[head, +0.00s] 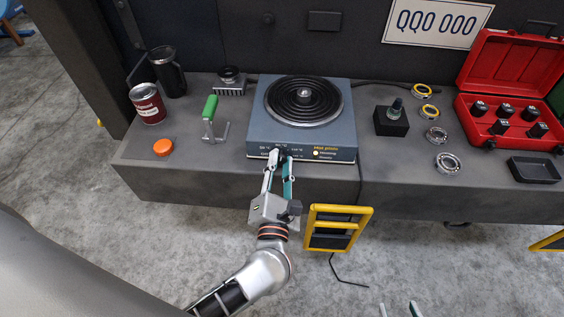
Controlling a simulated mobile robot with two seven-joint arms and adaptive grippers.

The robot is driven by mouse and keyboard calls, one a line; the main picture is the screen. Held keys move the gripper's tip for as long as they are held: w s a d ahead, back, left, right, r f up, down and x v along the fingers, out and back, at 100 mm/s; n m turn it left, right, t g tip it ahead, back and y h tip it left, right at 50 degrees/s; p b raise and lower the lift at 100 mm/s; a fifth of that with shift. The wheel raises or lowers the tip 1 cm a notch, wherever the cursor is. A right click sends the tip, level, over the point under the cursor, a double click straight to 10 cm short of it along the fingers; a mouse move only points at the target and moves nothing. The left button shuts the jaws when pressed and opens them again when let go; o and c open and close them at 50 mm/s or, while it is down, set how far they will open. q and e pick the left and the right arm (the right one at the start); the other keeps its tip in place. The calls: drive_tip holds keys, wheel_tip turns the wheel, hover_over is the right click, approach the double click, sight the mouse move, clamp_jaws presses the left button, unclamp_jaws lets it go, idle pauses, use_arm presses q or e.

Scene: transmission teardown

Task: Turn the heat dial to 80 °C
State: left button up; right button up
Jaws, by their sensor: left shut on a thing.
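The blue-grey hot plate (258,134) sits on the grey bench, with a black coil burner (303,100) on top. Its front panel carries small temperature markings, too small to read surely, and a lit indicator by yellow lettering at the right. The dark heat dial (284,153) is on the front panel, mostly hidden by my fingers. My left gripper (279,157) is shut on the dial, reaching up from below. The dial's pointer cannot be made out. My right gripper (399,309) shows only its two fingertips at the bottom edge, apart and empty.
A green-handled tool (210,108), orange cap (163,147), red can (148,104) and black mug (167,72) stand left of the hot plate. Right are a black block (391,122), several rings, a red case (510,75) and a black tray (532,169). A yellow frame (338,228) stands below the bench edge.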

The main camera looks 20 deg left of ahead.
use_arm(q)
drive_tip(key=shift+f+n+b, duration=0.1)
drive_tip(key=shift+n+b, duration=0.2)
drive_tip(key=shift+n, duration=0.6)
use_arm(e)
drive_tip(key=shift+s+a+f, duration=0.1)
drive_tip(key=shift+s+f, duration=0.05)
drive_tip(key=shift+w+r, duration=0.2)
drive_tip(key=shift+r, duration=0.05)
use_arm(q)
drive_tip(key=o, duration=1.1)
use_arm(e)
drive_tip(key=shift+s+f, duration=0.15)
drive_tip(key=shift+f, duration=0.1)
use_arm(q)
drive_tip(key=shift+s, duration=0.1)
drive_tip(key=shift+s, duration=0.2)
drive_tip(key=v, duration=1.1)
drive_tip(key=shift+s, duration=0.25)
use_arm(e)
drive_tip(key=shift+r, duration=0.1)
